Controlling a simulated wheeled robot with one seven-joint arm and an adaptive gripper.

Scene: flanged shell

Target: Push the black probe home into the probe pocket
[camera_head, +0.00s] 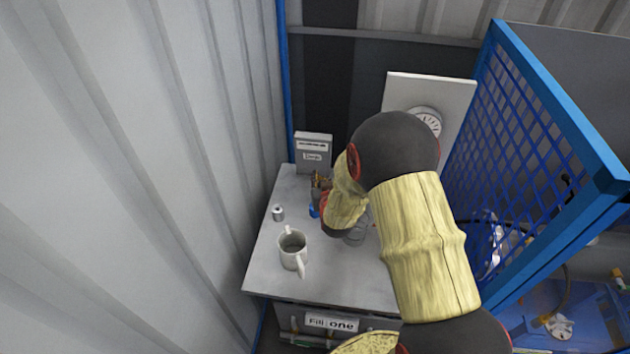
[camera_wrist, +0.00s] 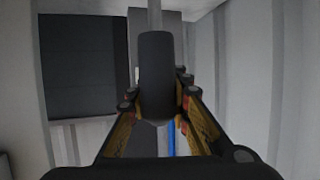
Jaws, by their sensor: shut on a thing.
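In the wrist view my gripper (camera_wrist: 157,93) is shut on the black probe (camera_wrist: 155,70), a thick dark cylinder between the two fingers. A thin grey rod extends from its far end toward the top of the picture. In the head view my gripper (camera_head: 319,187) is low over the grey table, just in front of a grey box with labels (camera_head: 313,151). The arm covers much of this area, and I cannot make out the probe there. I cannot identify the probe pocket in either view, nor tell whether the probe touches it.
A white mug (camera_head: 292,251) and a small metal cylinder (camera_head: 278,213) stand on the table (camera_head: 270,275). A white panel with a dial (camera_head: 428,118) stands behind. Blue mesh (camera_head: 520,130) bounds the right, a corrugated wall the left.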

